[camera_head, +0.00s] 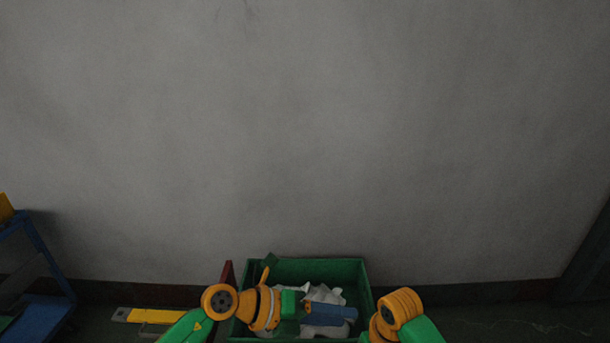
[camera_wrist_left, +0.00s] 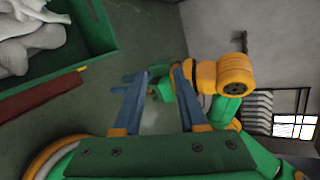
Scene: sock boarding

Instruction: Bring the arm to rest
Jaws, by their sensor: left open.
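My right arm (camera_head: 398,308) comes in from the lower right of the head view, at the crate's right side. In the left wrist view it appears beyond my left fingers, with small blue finger-like parts (camera_wrist_left: 130,82) partly hidden; I cannot tell how far these are spread.
White cloth (camera_head: 325,293), probably socks, lies in the crate. A dark red bar (camera_wrist_left: 40,97) lies along the crate's side. A blue shelf frame (camera_head: 47,307) and a yellow tool (camera_head: 150,316) are at left. A grey wall (camera_head: 300,130) stands behind; floor at right is clear.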

